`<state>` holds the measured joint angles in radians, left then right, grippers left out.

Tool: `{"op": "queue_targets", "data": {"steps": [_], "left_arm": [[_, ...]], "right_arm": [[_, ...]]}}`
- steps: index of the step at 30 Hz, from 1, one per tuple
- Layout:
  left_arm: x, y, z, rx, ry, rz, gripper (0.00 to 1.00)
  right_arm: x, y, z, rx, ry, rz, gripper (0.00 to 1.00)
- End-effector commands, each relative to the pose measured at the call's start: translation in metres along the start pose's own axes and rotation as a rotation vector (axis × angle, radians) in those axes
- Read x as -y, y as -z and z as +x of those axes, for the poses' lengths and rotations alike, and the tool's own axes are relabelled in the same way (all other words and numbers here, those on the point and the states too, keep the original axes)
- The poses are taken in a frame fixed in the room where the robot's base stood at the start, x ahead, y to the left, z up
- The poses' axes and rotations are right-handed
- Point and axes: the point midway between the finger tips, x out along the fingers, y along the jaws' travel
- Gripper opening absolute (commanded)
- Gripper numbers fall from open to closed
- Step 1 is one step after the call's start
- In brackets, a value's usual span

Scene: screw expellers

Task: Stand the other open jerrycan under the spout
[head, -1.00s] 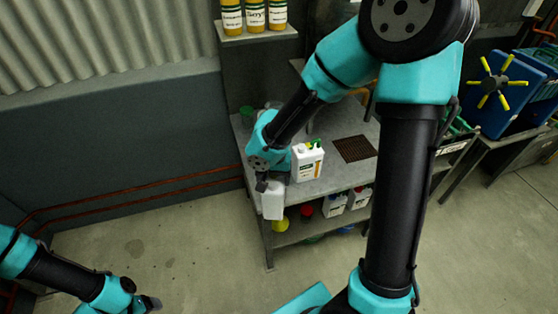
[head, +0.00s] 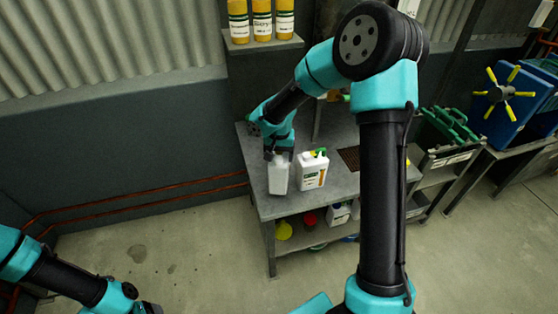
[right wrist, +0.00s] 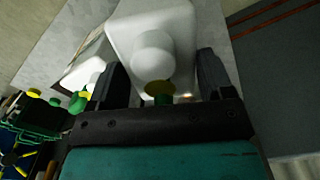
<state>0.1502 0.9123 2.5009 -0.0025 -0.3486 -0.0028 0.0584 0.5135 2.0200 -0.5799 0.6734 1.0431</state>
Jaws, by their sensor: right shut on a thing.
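My right gripper (head: 279,152) is shut on a plain white jerrycan (head: 278,178), upright at the left end of the grey bench top (head: 258,200). Whether its base touches the bench is unclear. In the right wrist view the same jerrycan (right wrist: 178,25) fills the space between the dark fingers. A second white jerrycan (head: 312,174) with a label and a green and yellow top stands just to its right. A dark grate (head: 349,158) lies further right, partly behind my arm. The spout is not clearly visible. My left gripper (head: 150,307) is low at the left, its fingers unclear.
The lower shelf holds a yellow item (head: 284,230), a red item (head: 309,219) and a white container (head: 338,214). Yellow bottles (head: 262,20) stand on a wall shelf above. A crate of green items (head: 447,128) and a blue unit (head: 508,98) are at the right.

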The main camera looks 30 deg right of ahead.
Motion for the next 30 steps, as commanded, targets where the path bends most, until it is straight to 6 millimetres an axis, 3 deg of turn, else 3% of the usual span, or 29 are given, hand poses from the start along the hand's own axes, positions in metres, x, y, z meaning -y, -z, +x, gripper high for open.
{"op": "queue_targets", "data": {"steps": [10,18,30], "left_arm": [[0.000,0.000,0.000,0.000,0.000,0.000,0.70],[0.000,0.000,0.000,0.000,0.000,0.000,0.70],[0.000,0.000,0.000,0.000,0.000,0.000,0.70]], "right_arm": [[0.001,0.010,0.002,-0.001,0.001,0.000,0.03],[0.001,0.009,0.034,-0.001,0.000,-0.001,0.03],[0.001,0.009,0.037,-0.001,0.000,-0.001,0.03]]}}
